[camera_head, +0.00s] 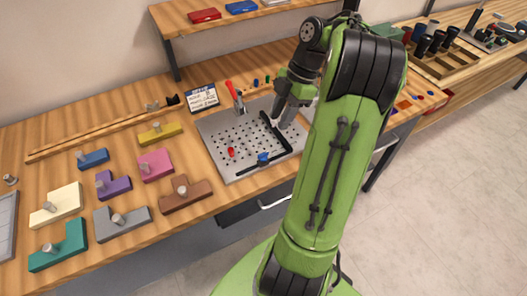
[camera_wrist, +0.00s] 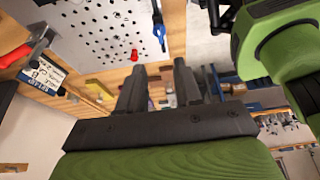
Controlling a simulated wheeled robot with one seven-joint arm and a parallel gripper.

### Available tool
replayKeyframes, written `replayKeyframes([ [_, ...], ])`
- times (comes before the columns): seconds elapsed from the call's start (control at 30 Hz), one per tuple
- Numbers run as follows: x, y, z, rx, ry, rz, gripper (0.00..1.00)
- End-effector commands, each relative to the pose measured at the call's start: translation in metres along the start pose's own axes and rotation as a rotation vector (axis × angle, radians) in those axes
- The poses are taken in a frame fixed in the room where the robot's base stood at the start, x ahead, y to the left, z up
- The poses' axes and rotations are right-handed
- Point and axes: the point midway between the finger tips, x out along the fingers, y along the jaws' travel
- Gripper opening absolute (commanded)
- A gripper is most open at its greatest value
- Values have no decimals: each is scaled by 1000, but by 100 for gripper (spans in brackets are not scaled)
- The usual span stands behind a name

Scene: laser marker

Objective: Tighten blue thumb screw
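The blue thumb screw (camera_head: 263,158) sits at the front edge of the perforated metal plate (camera_head: 217,136), by a black L-shaped bar (camera_head: 287,146). In the wrist view a blue part that looks like the same screw (camera_wrist: 160,30) shows beyond my fingertips, near the plate's edge. My gripper (camera_head: 276,119) is over the right-back part of the plate, behind and above the screw, apart from it. In the wrist view its two dark fingers (camera_wrist: 159,72) stand apart with nothing between them. Whether the screw is tight cannot be seen.
A red-handled clamp (camera_head: 232,92) stands at the plate's back edge, and a red pin (camera_head: 231,152) stands on the plate. Coloured blocks with metal knobs, such as a brown one (camera_head: 188,196), lie left. A shelf (camera_head: 215,22) is above the bench's back.

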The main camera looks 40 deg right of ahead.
Motion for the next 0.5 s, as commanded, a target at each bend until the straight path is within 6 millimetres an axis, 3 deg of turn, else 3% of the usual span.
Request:
replayKeyframes([
  [0.03,23,-1,3,0,0,-3,34],
  [0.2,65,0,2,2,1,-2,34],
  [0.4,105,0,2,2,0,-1,34],
  [0.5,115,0,2,3,0,-1,34],
])
